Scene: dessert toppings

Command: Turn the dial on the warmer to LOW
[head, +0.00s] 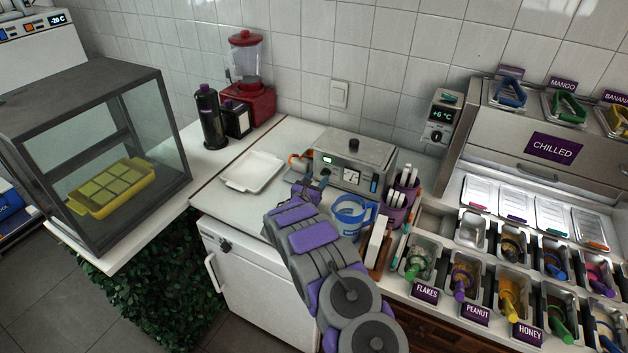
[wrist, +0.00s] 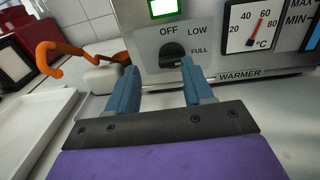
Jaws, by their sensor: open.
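The warmer (head: 378,163) is a grey metal box on the counter against the wall. Its front panel fills the top of the wrist view (wrist: 226,82). The dial (wrist: 172,50) is a small dark knob, with OFF above left, LOW above right and FULL to its right. I cannot tell which mark it points to. My gripper (wrist: 158,68) is open, its two blue fingers apart in front of and just below the dial. They hold nothing, and contact with the dial is not visible. In the head view my gripper (head: 310,188) is at the warmer's front left.
A white tray (head: 235,184) lies left of the warmer. An orange-handled utensil (wrist: 75,52) is left of the fingers. A blue jug (head: 352,212) and a purple holder (head: 397,212) stand close on the right. A temperature gauge (wrist: 253,24) is right of the dial.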

